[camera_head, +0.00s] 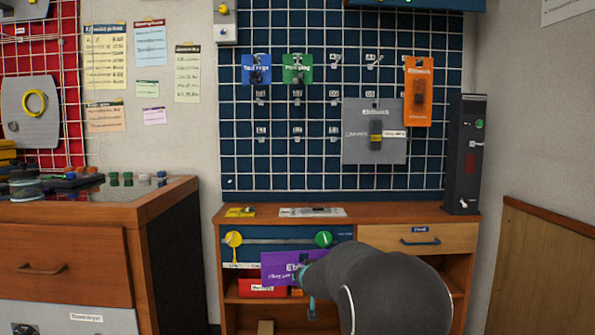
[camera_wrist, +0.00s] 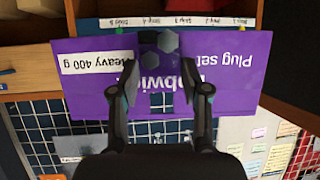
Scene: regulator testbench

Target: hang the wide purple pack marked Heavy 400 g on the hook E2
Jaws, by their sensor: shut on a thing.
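The wide purple pack (camera_head: 281,268) is in front of the bench, below the worktop and well below the hooks. In the wrist view the pack (camera_wrist: 235,78) is upside down, with a white label reading "Heavy 400 g" and the words "Plug set". My gripper (camera_wrist: 158,78) is shut on the pack near its middle; in the head view my gripper (camera_head: 307,277) is partly hidden by my arm. Bare hooks stand on the blue grid board (camera_head: 300,175). Their tags are too small to read surely; the middle hook of the lower row (camera_head: 297,131) is empty.
A blue pack (camera_head: 256,69) and a green pack (camera_head: 297,68) hang upper left. A grey pack (camera_head: 356,148) and an orange pack (camera_head: 418,105) hang at right. A dark tower (camera_head: 464,155) stands at the worktop's right. The board's lower left is clear.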

